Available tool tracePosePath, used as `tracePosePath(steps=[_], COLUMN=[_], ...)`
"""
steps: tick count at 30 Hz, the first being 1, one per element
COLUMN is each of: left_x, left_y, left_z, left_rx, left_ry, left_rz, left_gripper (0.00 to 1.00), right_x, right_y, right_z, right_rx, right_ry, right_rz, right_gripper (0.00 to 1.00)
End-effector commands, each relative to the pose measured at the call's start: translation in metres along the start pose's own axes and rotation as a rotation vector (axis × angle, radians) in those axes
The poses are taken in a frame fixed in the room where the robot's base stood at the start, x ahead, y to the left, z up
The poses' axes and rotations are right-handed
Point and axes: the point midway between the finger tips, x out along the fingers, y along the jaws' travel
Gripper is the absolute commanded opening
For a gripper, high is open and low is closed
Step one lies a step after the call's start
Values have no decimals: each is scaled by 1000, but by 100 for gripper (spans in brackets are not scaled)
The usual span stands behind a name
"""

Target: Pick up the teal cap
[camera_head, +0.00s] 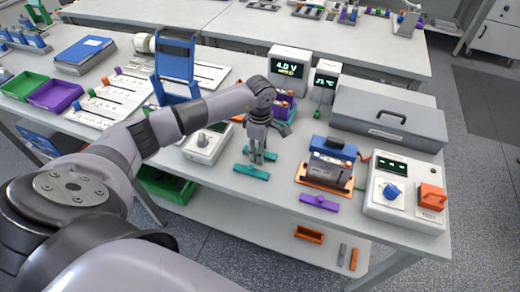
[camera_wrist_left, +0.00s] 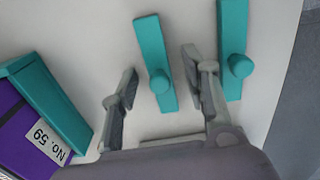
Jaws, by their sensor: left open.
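Two teal caps lie on the table, each a flat bar with a round knob. In the left wrist view one teal cap (camera_wrist_left: 153,55) lies between the fingers of my left gripper (camera_wrist_left: 159,62). The other teal cap (camera_wrist_left: 232,45) lies just to the right of the right finger. In the head view my left gripper (camera_head: 258,150) points down over the rear cap, and the front teal cap (camera_head: 251,172) lies nearer the table edge. The left gripper is open, with no clear contact on the cap. My right gripper is not in view.
A purple block with a teal top (camera_wrist_left: 45,100), labelled No. 59, stands left in the wrist view. A grey-white device (camera_head: 207,145) is left of the caps.

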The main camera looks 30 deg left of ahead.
Motion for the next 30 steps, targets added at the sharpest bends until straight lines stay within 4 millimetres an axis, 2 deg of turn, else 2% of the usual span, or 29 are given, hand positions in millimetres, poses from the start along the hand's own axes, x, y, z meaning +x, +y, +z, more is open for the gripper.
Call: tracePosePath(steps=[5,22,30], left_x=[0,0,-2], left_y=[0,0,1], left_z=[0,0,0], left_rx=[0,-1,-1], left_ry=[0,0,0], left_rz=[1,1,2], left_gripper=[41,3,3], right_x=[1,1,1], right_y=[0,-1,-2], right_z=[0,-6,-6], right_rx=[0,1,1], right_ry=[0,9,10], right_rz=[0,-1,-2], right_gripper=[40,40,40])
